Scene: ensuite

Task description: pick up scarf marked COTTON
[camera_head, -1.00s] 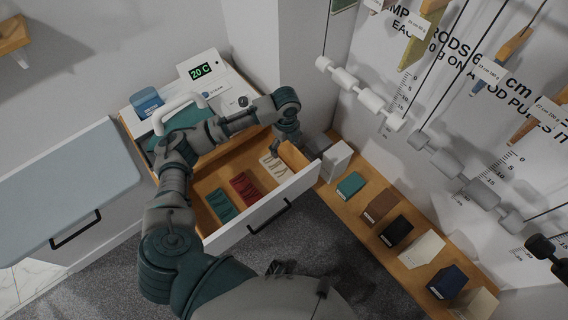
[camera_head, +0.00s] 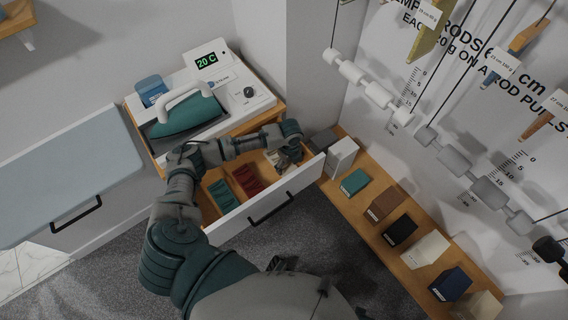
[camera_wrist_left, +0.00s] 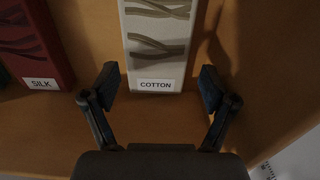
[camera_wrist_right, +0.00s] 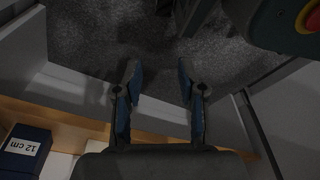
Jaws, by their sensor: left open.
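The scarf marked COTTON (camera_wrist_left: 157,50) is a pale folded piece with wavy creases and a white label. It lies flat in the open drawer (camera_head: 235,222). In the head view my left arm and gripper cover most of it. My left gripper (camera_wrist_left: 159,76) is open and empty above the scarf, with the label between its two fingers, one on each side and apart from it. In the head view the left gripper (camera_head: 289,157) is over the drawer's right end. My right gripper (camera_wrist_right: 158,70) is open and empty over the grey floor.
A red scarf marked SILK (camera_wrist_left: 32,50) lies left of the cotton one, with a green scarf (camera_head: 222,195) beyond. The drawer's white front and right wall border the space. An iron (camera_head: 186,116) stands above. Several coloured blocks line a wooden shelf (camera_head: 335,193) at right.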

